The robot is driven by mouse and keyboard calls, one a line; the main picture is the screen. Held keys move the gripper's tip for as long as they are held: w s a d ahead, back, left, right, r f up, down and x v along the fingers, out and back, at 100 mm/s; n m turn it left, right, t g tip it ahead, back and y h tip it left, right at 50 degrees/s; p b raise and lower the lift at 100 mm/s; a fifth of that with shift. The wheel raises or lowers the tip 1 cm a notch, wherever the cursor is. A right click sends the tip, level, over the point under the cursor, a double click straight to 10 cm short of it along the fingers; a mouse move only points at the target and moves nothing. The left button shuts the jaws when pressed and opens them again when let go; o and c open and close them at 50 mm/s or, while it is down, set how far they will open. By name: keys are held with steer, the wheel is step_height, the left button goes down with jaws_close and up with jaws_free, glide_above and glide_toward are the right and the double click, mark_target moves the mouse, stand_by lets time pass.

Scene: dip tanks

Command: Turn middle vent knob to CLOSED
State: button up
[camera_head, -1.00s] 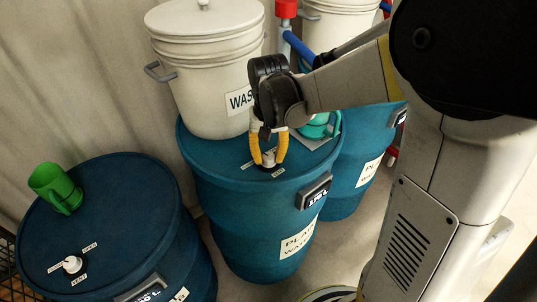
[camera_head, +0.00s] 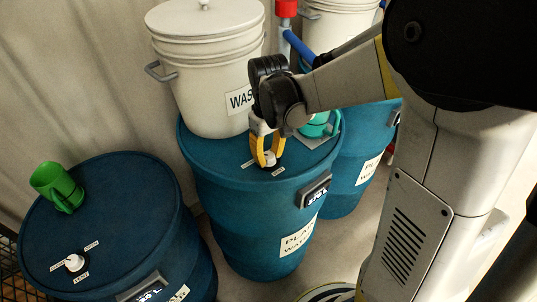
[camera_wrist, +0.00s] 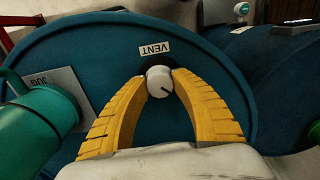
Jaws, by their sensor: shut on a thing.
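The middle vent knob (camera_wrist: 160,81) is white and round with a dark pointer line. It sits on the lid of the middle blue barrel (camera_head: 215,175). My gripper (camera_head: 267,158) reaches down to it from above, and its yellow fingers (camera_wrist: 159,90) are shut on the knob from both sides in the wrist view. The pointer line runs toward the lower right there. A VENT label (camera_wrist: 154,48) lies beyond the knob. The CLOSED label cannot be made out in either view.
A white bucket (camera_head: 205,70) stands on the middle barrel behind my gripper.

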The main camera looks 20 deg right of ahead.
stand_by(0.4)
steer(key=o, duration=1.2)
steer(key=shift+r, duration=0.1)
step_height(320, 180, up, 12)
steer(key=m+t+b, duration=0.2)
steer(key=t, duration=0.1)
glide_toward(269, 155)
steer(key=s+r, duration=0.2)
steer(key=s, duration=0.2)
steer(key=s+f+m+t+b, duration=0.1)
steer(key=s+f+t, duration=0.3)
steer(key=s, duration=0.2)
steer(key=shift+f+m, duration=0.35)
steer(key=shift+m, duration=0.05)
